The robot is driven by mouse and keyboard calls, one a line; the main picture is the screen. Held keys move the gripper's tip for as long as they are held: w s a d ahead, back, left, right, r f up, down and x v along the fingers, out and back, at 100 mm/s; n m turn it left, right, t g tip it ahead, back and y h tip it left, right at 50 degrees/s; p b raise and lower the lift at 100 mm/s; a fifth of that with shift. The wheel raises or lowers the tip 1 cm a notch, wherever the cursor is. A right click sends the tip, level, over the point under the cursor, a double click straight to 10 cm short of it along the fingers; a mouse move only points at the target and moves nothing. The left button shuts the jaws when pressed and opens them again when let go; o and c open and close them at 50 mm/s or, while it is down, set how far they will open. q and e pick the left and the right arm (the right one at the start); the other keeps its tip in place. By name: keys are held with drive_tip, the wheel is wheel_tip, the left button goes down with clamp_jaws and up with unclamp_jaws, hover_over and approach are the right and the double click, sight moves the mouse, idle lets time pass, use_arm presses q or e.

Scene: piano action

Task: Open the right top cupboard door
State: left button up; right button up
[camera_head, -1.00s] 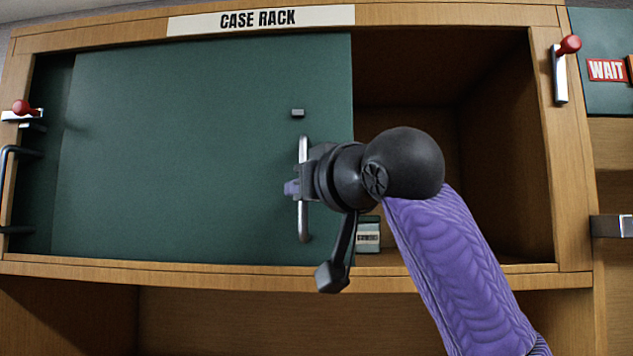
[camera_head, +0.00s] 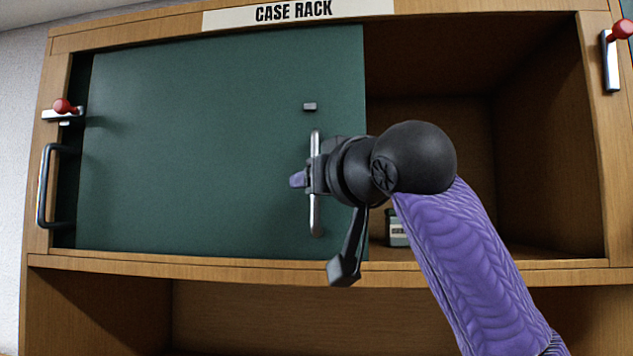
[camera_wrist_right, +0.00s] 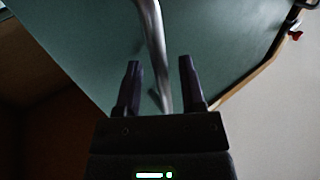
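The cupboard door is a dark green sliding panel (camera_head: 200,150) under the "CASE RACK" sign. It covers the left part of the top opening, and the right part stands open. Its upright metal bar handle (camera_head: 316,215) is near the panel's right edge. My right gripper (camera_head: 300,179) is at the handle's middle, partly hidden by my wrist. In the right wrist view the gripper's two fingers (camera_wrist_right: 160,88) are apart, with the handle (camera_wrist_right: 152,40) passing between them and gaps visible. Whether a finger touches it I cannot tell. My left gripper is not in view.
A dark bar handle (camera_head: 45,190) and a red-knobbed latch (camera_head: 64,108) are at the left side. Another red-knobbed latch (camera_head: 612,60) is on the right post. A small box (camera_head: 396,230) stands inside the open part, partly behind my arm.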

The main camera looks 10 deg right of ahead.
drive_tip(key=b+v, duration=0.5)
drive_tip(key=v, duration=0.5)
